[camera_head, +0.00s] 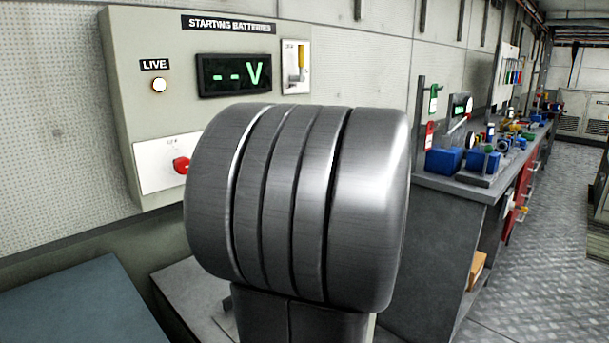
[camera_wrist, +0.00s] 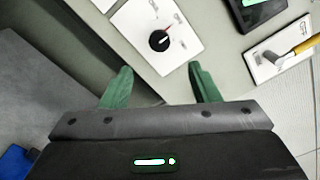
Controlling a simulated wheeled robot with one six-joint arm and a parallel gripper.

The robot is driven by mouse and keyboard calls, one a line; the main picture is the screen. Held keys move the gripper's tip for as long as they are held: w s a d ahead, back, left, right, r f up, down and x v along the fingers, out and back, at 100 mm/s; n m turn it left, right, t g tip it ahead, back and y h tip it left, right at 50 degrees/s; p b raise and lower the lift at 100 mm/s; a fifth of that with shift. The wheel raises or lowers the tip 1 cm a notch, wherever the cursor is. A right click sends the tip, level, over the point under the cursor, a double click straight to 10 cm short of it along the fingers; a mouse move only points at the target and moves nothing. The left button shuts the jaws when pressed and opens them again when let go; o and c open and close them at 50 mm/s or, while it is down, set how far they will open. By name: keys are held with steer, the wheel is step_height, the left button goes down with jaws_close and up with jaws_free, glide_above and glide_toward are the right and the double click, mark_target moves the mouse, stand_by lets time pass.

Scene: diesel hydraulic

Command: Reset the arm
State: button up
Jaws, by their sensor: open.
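My gripper (camera_wrist: 160,88) shows in the wrist view with its two green fingers spread apart. Nothing is between them. Beyond the fingertips is a white plate with a dark round rotary switch (camera_wrist: 159,41), apart from the fingers. In the head view, a metal part of my own arm fills the middle, and my gripper is hidden from that view. Behind it is the grey starting batteries panel (camera_head: 150,109) on the wall.
The panel bears a display (camera_head: 234,74) reading "--V", a lit live lamp (camera_head: 159,85), a red switch (camera_head: 181,164) and a yellow-handled lever (camera_head: 301,58). A workbench (camera_head: 455,186) with blue boxes stands at the right. The floor (camera_head: 560,240) beside it is clear.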

steer(key=x, duration=1.3)
steer(key=shift+a+f, duration=0.1)
steer(key=shift+f, duration=0.05)
steer(key=shift+w+m+p, duration=0.15)
steer(key=shift+m+p, duration=0.25)
steer(key=shift+p, duration=0.45)
steer(key=shift+r+m+p, duration=0.3)
steer(key=shift+m+p, duration=0.3)
steer(key=shift+p, duration=0.25)
steer(key=m+p, duration=0.4)
steer(key=p, duration=0.2)
steer(key=shift+m+p, duration=0.3)
steer(key=shift+m, duration=0.1)
steer(key=m+p, duration=0.5)
steer(key=p, duration=0.2)
steer(key=b+v, duration=0.1)
steer(key=v, duration=0.8)
steer(key=shift+f, duration=0.2)
